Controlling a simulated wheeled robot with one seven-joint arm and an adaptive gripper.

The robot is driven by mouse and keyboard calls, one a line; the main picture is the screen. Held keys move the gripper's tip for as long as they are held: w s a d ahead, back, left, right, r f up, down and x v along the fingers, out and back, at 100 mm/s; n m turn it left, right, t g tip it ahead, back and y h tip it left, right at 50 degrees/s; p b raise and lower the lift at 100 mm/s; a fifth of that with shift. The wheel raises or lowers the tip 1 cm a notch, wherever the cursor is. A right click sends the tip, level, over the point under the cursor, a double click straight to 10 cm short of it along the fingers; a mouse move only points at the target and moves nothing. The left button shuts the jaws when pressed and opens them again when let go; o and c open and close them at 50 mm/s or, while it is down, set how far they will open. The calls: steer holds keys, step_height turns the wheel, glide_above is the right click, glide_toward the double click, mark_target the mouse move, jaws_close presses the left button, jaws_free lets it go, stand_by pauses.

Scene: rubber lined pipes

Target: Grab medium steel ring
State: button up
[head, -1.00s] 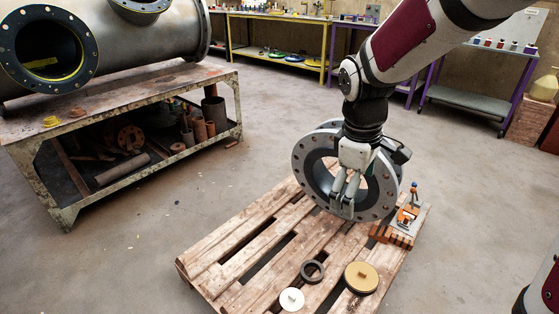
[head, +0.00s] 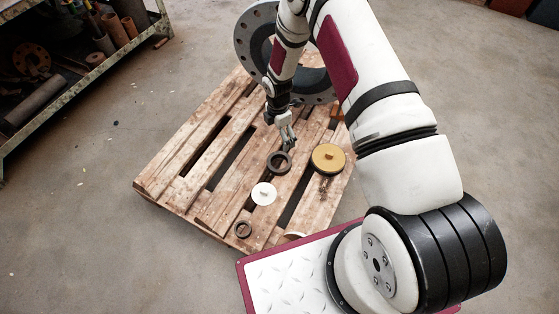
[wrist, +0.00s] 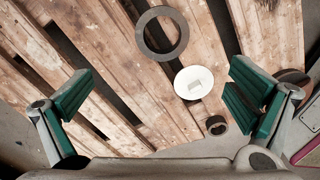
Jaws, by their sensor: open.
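Two dark grey rings lie flat on the wooden pallet (head: 165,172). The larger ring (head: 279,162), between the small ring and the big flange in size, lies near the middle; I take it as the medium steel ring. It also shows at the top centre of the wrist view (wrist: 146,48). The small ring (head: 243,229) lies near the pallet's front edge and shows low in the wrist view (wrist: 216,125). My gripper (head: 288,140) is open and empty above the pallet, at the larger ring's far edge in the head view. Its green-padded fingers are wide apart in the wrist view (wrist: 163,95).
A white disc with a knob (head: 264,194) lies between the two rings. A gold disc (head: 328,158) lies right of the larger ring. A big flanged pipe piece (head: 247,42) stands at the pallet's far end. A loaded metal bench (head: 85,85) stands at the left.

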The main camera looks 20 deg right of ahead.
steer(key=b, duration=0.3)
glide_above(280, 165)
steer(key=shift+n, duration=0.4)
steer(key=f, duration=1.2)
steer(key=shift+w+a+f, duration=0.2)
steer(key=shift+s+d+f+b, duration=0.15)
steer(key=shift+f+b, duration=1.45)
steer(key=shift+f, duration=1.05)
steer(key=c, duration=1.3)
